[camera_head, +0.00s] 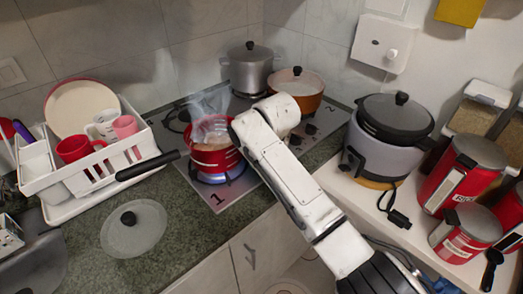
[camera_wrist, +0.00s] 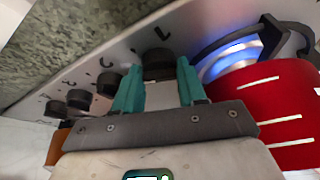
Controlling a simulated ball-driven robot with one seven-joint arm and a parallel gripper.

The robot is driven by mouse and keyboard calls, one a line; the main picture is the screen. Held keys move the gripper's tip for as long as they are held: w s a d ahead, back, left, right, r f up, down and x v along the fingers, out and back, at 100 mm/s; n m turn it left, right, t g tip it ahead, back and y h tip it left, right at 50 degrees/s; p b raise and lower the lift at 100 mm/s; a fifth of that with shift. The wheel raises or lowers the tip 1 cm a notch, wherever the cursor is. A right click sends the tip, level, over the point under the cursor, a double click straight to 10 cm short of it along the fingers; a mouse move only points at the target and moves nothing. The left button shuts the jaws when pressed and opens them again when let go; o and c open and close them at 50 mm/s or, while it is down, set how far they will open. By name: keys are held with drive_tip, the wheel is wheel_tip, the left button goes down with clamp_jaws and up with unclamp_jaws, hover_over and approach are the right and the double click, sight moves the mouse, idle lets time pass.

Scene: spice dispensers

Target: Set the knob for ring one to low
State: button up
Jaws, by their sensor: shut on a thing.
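The dark knob (camera_wrist: 158,58) beside the mark for ring one is on the stove panel (camera_wrist: 120,45) in the wrist view. My gripper (camera_wrist: 158,72) has its two teal fingers on either side of this knob and is shut on it. The knob's pointer is hidden, so I cannot tell its setting. Ring one burns with a blue flame (camera_wrist: 228,62). The flame also shows in the head view (camera_head: 213,179) under a steaming red pan (camera_head: 216,161).
Several other knobs (camera_wrist: 105,82) sit in a row to the left in the wrist view. The pan's black handle (camera_head: 148,166) points left towards a dish rack (camera_head: 68,197). A glass lid (camera_head: 133,228) lies on the counter. A rice cooker (camera_head: 384,155) stands at right.

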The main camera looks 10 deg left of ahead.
drive_tip(key=shift+m+h+p, duration=0.3)
drive_tip(key=shift+m+p, duration=0.1)
drive_tip(key=shift+m, duration=0.4)
drive_tip(key=shift+t, duration=0.3)
drive_tip(key=o, duration=1.1)
drive_tip(key=shift+c, duration=0.2)
drive_tip(key=v, duration=1)
drive_tip(key=shift+r, duration=0.4)
